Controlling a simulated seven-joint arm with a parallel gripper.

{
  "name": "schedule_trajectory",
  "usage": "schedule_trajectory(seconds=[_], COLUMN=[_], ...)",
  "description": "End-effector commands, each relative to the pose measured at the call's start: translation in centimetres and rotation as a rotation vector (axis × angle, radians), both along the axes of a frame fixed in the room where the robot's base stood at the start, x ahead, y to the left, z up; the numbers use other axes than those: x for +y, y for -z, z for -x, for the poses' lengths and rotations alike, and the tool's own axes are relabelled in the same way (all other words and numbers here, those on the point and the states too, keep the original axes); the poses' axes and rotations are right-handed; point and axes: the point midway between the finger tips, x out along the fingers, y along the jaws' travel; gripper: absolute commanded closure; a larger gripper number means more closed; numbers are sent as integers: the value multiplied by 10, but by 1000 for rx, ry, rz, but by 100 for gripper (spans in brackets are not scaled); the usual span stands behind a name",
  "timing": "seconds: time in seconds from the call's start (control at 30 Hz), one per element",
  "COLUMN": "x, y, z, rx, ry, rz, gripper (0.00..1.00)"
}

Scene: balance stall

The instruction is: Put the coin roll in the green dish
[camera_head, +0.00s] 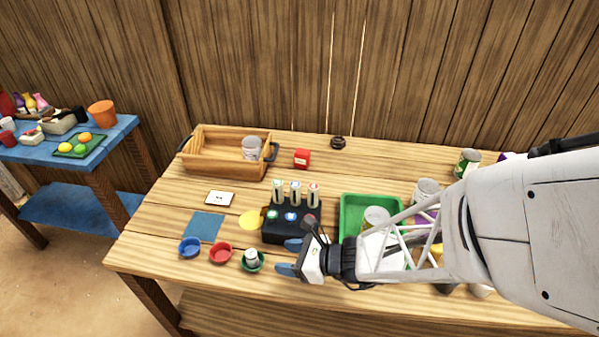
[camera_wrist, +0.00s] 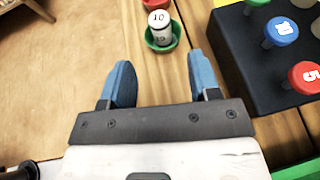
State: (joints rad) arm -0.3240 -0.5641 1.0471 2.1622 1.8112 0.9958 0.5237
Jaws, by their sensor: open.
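The coin roll (camera_wrist: 159,22), a white cylinder marked 10 on its top, stands roughly upright inside the green dish (camera_wrist: 149,42). In the head view the roll (camera_head: 252,254) is in the green dish (camera_head: 261,264) near the table's front edge. My gripper (camera_head: 288,257) is open and empty, with blue fingertips, just to the right of the dish. In the wrist view my gripper (camera_wrist: 163,78) has its fingers apart, with the dish and roll beyond the gap between them. The fingers do not touch the roll.
A red dish (camera_head: 221,252) and a blue dish (camera_head: 189,247) stand left of the green one. A black block (camera_head: 291,236) with coloured knobs and upright rolls is behind my gripper. A green tray (camera_head: 346,213) is to its right. A wooden crate (camera_head: 217,166) stands farther back.

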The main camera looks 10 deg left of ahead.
Motion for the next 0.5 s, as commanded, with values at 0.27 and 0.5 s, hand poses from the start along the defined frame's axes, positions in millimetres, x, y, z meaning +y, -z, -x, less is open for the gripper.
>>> schedule_trajectory(seconds=[0.27,0.5], x=[-18,-24], y=[-8,-10], z=[3,4], rx=[0,0], ry=[2,0], rz=[-1,-1], gripper=[44,44])
